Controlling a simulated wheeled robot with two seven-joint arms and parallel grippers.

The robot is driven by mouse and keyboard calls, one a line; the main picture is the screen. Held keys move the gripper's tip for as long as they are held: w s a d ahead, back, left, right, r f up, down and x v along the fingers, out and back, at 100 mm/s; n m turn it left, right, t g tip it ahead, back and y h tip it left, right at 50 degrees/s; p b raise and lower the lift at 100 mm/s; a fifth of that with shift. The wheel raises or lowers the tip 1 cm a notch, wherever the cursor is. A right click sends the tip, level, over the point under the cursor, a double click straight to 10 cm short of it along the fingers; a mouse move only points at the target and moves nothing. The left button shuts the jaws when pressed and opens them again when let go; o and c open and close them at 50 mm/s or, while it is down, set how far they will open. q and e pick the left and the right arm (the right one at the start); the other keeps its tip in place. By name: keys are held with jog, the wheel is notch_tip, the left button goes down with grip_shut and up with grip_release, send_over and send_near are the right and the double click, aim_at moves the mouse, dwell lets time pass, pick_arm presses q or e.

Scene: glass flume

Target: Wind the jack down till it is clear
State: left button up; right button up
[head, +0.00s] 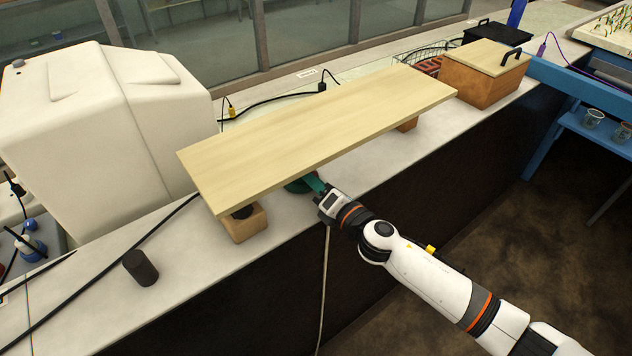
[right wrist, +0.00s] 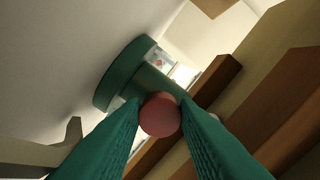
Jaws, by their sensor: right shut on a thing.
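The jack (head: 298,186) shows as a dark green round part on the bench under the front edge of the pale board (head: 310,135). In the right wrist view it is a green cylinder (right wrist: 124,72) with a red knob (right wrist: 160,115). My right gripper (head: 318,186) reaches in under the board's front edge. Its green fingers (right wrist: 160,108) are shut on the red knob. The board hides most of the jack in the head view, so I cannot tell whether its top touches the board. My left gripper is not in view.
Wooden blocks stand under the board at its near-left end (head: 245,225) and farther right (head: 407,125). A wooden box (head: 485,75) stands beyond the board's right end.

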jog(key=o, duration=1)
jog(key=shift+b+v, duration=1.1)
jog(key=shift+v, duration=4.9)
